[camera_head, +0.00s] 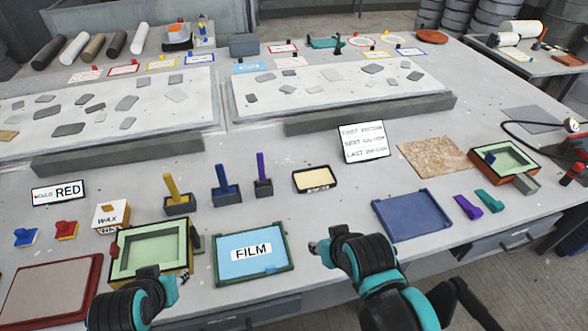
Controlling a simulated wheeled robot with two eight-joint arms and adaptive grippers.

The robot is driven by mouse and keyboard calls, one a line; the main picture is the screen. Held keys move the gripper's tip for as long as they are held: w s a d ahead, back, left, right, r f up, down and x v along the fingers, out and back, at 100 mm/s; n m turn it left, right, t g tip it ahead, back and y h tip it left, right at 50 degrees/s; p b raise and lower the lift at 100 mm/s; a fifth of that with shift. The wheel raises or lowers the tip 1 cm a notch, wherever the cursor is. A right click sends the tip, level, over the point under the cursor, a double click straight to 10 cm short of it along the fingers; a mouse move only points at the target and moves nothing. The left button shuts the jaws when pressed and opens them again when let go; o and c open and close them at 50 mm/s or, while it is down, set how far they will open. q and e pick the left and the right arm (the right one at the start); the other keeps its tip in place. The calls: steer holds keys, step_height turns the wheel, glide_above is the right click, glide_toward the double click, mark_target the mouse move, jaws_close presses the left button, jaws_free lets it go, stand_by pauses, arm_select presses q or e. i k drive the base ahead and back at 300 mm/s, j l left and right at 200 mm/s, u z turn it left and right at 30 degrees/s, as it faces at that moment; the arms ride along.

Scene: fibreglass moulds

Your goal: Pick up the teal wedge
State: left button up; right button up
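The teal wedge (489,201) lies on the table at the right, beside a purple wedge (467,207). The two lie close, with a narrow gap between them. My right gripper (318,248) is over the table's front part, between the FILM tray and the blue tray, well to the left of the teal wedge. My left gripper (178,284) is at the front edge of the green-framed mould at lower left, far from the wedge. Both grippers are small and partly hidden by their own wrists, so their fingers are unclear. I see nothing held in either.
A blue tray (411,214) lies left of the wedges. The FILM tray (251,263) lies between my arms. Bare table lies around the wedges, near the front edge.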

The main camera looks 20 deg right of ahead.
mark_target(495, 207)
steer(key=k+z, duration=0.2)
steer(key=z, duration=1.8)
steer(key=i+l, duration=0.25)
steer(key=i, duration=0.15)
steer(key=i+l+z, duration=0.15)
steer(key=i+l, duration=0.15)
steer(key=i, duration=0.15)
steer(key=i+l, duration=0.25)
steer(key=i, duration=0.15)
steer(key=i+l+z, duration=0.1)
steer(key=i, duration=0.35)
steer(key=l, duration=0.1)
